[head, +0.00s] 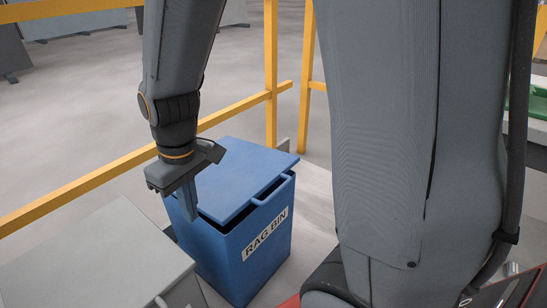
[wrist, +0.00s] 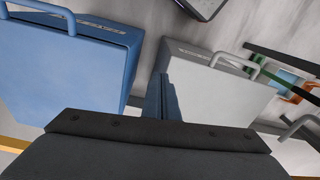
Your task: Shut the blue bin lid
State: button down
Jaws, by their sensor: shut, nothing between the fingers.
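The blue bin (head: 240,258), marked "RAG BIN", stands on the floor. Its flat blue lid (head: 240,170) is nearly down, but a dark gap shows between lid and rim along the near and right edges. A handle loop sits on the lid's edge. My gripper (head: 188,205) is shut and empty, pointing down at the left side of the bin in the head view, hiding part of its left edge. In the wrist view the blue lid (wrist: 60,80) lies left of my shut fingers (wrist: 166,85), apart from them in that picture. I cannot tell whether they touch the bin.
A grey bin with a grey lid (head: 110,255) stands left of the blue bin; the lid also shows in the wrist view (wrist: 220,90). A yellow railing (head: 110,175) runs behind the bins. In the wrist view, an open container with coloured items (wrist: 290,85) lies at the right.

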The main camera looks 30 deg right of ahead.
jog(key=w+d+r+m+p, duration=0.1)
jog(key=w+d+r+p, duration=0.15)
jog(key=d, duration=0.35)
jog(key=w+d+r+p, duration=0.1)
jog(key=d+r+p, duration=0.25)
jog(key=d, duration=0.25)
jog(key=p, duration=0.7)
send_near(279, 187)
jog(key=shift+m, duration=0.3)
jog(key=f, duration=0.6)
jog(key=shift+a, duration=0.25)
